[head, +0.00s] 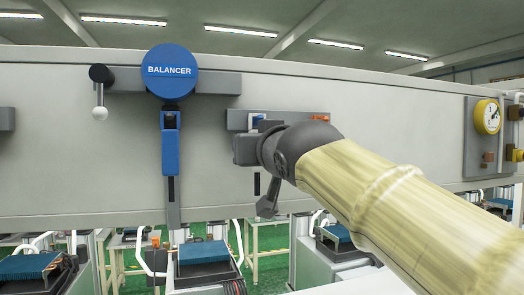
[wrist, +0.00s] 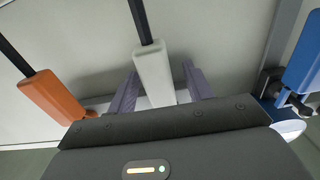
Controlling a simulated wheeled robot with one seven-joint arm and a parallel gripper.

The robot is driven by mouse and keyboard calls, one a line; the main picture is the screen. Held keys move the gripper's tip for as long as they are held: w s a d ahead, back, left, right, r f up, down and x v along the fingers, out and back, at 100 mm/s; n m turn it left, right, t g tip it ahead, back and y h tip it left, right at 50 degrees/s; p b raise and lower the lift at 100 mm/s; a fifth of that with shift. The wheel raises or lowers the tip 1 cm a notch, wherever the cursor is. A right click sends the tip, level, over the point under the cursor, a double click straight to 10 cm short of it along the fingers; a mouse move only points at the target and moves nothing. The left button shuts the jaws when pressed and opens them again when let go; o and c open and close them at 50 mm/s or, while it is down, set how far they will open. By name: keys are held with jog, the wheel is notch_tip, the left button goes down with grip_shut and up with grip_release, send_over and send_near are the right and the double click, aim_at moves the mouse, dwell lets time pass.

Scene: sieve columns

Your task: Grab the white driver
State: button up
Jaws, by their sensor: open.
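The white driver (wrist: 155,72) hangs in the middle of the wrist view, its dark shaft running up out of the frame. My gripper (wrist: 160,70) is open, with one purplish-grey finger on each side of the white handle. I cannot tell whether the fingers touch it. The lower end of the handle is hidden behind the gripper body. In the head view my wrist covers most of this spot, and the driver is not clearly visible there.
An orange driver (wrist: 52,97) hangs left of the white one in the wrist view, and a blue tool (wrist: 304,62) is at the right. In the head view a blue balancer (head: 170,71) is mounted on the grey panel (head: 60,160), left of my arm.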

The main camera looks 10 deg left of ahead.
jog(key=shift+s+d, duration=0.2)
jog(key=shift+a, duration=0.15)
jog(key=shift+c, duration=0.4)
jog(key=c, duration=1)
jog(key=shift+w, duration=0.1)
